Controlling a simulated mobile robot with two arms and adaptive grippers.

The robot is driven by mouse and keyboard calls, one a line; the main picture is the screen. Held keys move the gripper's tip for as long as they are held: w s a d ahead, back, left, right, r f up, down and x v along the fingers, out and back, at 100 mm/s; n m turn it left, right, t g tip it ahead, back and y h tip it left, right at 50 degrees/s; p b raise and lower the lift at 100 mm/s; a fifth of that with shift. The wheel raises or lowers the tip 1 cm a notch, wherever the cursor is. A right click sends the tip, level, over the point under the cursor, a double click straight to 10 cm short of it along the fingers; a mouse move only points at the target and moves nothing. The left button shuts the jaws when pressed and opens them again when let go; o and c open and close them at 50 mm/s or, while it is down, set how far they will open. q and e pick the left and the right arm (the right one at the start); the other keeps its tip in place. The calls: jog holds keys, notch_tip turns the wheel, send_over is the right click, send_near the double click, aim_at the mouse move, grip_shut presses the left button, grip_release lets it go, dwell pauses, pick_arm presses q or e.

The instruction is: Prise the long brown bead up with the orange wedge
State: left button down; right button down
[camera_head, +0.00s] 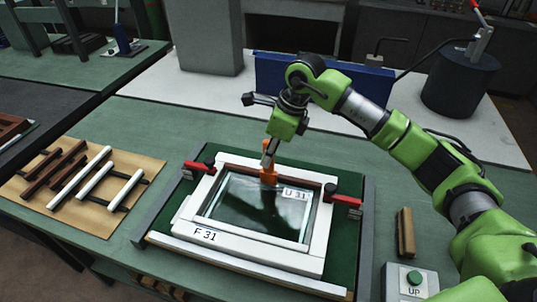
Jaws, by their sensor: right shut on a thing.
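The long brown bead (244,165) lies along the far inner edge of the white frame marked F 31 (180,222). The frame holds a dark glass pane (245,207) with a U 31 label. My right gripper (268,157) points down over the far side of the frame and is shut on the orange wedge (269,176). The wedge is upright at about the middle of the bead, its lower end by the bead and the glass edge. I cannot tell whether its tip is under the bead. My left gripper is out of view.
Two red clamps (198,166) (346,200) sit at the frame's far corners. A board (140,165) at left carries several brown and white strips. A brown block (405,233) and an UP button box (411,283) stand at right. A blue panel (320,78) is behind.

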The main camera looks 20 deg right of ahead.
aim_at(266, 139)
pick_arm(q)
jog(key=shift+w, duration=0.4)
pick_arm(e)
jog(key=shift+w+d, duration=0.15)
jog(key=shift+w, duration=0.05)
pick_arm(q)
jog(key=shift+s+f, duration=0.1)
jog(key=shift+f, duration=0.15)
pick_arm(e)
jog(key=shift+w+d, duration=0.4)
jog(key=shift+w, duration=0.15)
dwell(0.5)
pick_arm(q)
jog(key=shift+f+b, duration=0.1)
jog(key=shift+b, duration=0.25)
pick_arm(e)
jog(key=shift+s+a, duration=0.25)
jog(key=shift+s, duration=0.15)
